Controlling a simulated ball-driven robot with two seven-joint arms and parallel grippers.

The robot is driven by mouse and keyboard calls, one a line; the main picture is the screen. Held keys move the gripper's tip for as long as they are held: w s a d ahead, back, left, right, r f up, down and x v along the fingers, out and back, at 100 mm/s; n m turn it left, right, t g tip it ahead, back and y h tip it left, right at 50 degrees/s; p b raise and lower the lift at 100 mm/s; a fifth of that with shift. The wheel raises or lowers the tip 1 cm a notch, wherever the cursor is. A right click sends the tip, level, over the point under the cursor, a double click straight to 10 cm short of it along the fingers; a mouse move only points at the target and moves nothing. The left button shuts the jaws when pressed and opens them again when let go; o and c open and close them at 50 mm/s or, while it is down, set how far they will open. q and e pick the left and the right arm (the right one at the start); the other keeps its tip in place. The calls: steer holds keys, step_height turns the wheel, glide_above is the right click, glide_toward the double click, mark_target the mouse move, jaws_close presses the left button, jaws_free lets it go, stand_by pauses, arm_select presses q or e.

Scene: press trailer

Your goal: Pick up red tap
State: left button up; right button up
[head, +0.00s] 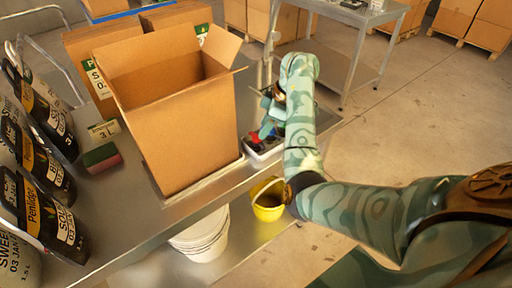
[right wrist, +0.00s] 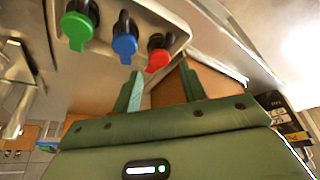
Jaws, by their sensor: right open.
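The red tap (right wrist: 158,58) has a red handle on a dark body. It sits at the end of a row beside the blue tap (right wrist: 124,45) and the green tap (right wrist: 76,28) in a pale tray (right wrist: 180,27). My right gripper (right wrist: 160,80) is open and empty, its two fingertips just short of the red tap, which lies in line with the gap between them. In the head view the right gripper (head: 270,112) is over the tray (head: 262,155), and my arm partly hides the taps. My left gripper is in neither view.
A large open cardboard box (head: 188,130) stands close left of the tray on the metal table. Several black bottles (head: 38,215) and a sponge (head: 101,158) are further left. A yellow bucket (head: 268,205) and white buckets (head: 203,238) are below. Floor at right is clear.

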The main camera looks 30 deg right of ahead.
mark_target(257, 143)
steer(key=b+x, duration=0.2)
steer(key=x, duration=0.3)
steer(key=shift+w+f+b, duration=0.15)
steer(key=shift+f+b, duration=0.05)
steer(key=shift+b, duration=0.15)
steer(key=shift+d+r, duration=0.1)
steer(key=c, duration=0.8)
steer(key=shift+o, duration=0.2)
